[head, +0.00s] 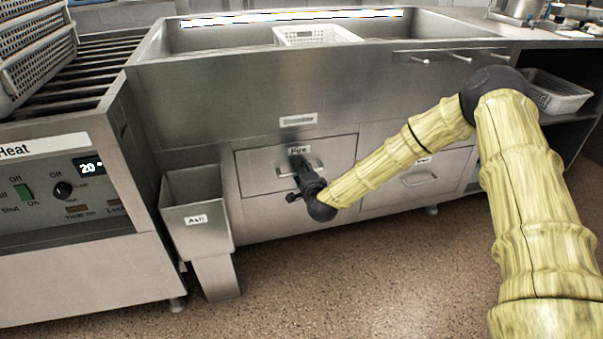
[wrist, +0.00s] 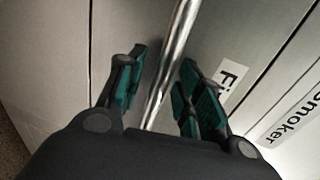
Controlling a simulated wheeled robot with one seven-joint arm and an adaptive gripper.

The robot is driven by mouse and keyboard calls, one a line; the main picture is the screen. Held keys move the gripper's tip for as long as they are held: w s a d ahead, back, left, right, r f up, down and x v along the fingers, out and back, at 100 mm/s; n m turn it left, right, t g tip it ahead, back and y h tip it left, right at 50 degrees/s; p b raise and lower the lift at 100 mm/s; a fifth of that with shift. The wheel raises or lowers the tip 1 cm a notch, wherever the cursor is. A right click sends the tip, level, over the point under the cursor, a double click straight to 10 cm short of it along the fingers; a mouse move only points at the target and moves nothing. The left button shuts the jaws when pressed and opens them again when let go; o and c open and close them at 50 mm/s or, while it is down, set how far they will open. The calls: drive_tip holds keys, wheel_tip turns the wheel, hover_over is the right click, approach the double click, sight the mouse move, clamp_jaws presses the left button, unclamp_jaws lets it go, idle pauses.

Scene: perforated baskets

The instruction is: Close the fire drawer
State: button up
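The fire drawer (head: 256,172), a steel front with a "Fire" label, is in the lower cabinet in the head view. Its front looks flush or nearly flush with the cabinet; I cannot tell whether a small gap remains. My gripper (head: 298,162) is at the drawer front and hides part of its handle (head: 284,174). In the wrist view the shiny bar handle (wrist: 165,62) runs between the two teal-padded fingers of my gripper (wrist: 164,66). The fingers are apart, with space visible on both sides of the bar. The "Fire" label (wrist: 229,84) is right of the fingers.
An ash bin (head: 197,225) stands left of the drawer, beside a heater unit (head: 60,200). Another drawer (head: 420,180) is to the right. A white basket (head: 315,36) sits in the steel basin above. The floor (head: 340,270) in front is clear.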

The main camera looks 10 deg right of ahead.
drive_tip(key=v, duration=1.2)
drive_tip(key=s+a+f+n+g+y, duration=0.1)
drive_tip(key=s+a+f+n+g, duration=0.3)
drive_tip(key=s+f, duration=0.65)
drive_tip(key=s+a+f+n+g+y, duration=0.1)
drive_tip(key=s+f+n+g, duration=0.35)
drive_tip(key=s+f, duration=0.6)
drive_tip(key=s+d+f+n+g+h, duration=0.1)
drive_tip(key=s+d+f+n+g, duration=0.15)
drive_tip(key=s, duration=0.65)
drive_tip(key=s+d+f+n+g+h, duration=0.1)
drive_tip(key=s+d+f+n+g, duration=0.15)
drive_tip(key=s, duration=0.65)
drive_tip(key=s+d+f+n+g+h, duration=0.1)
drive_tip(key=s+d+n+g, duration=0.15)
drive_tip(key=s, duration=0.55)
wheel_tip(320, 180, up, 33)
drive_tip(key=s+n+p, duration=0.1)
drive_tip(key=p, duration=3.2)
drive_tip(key=shift+d, duration=0.3)
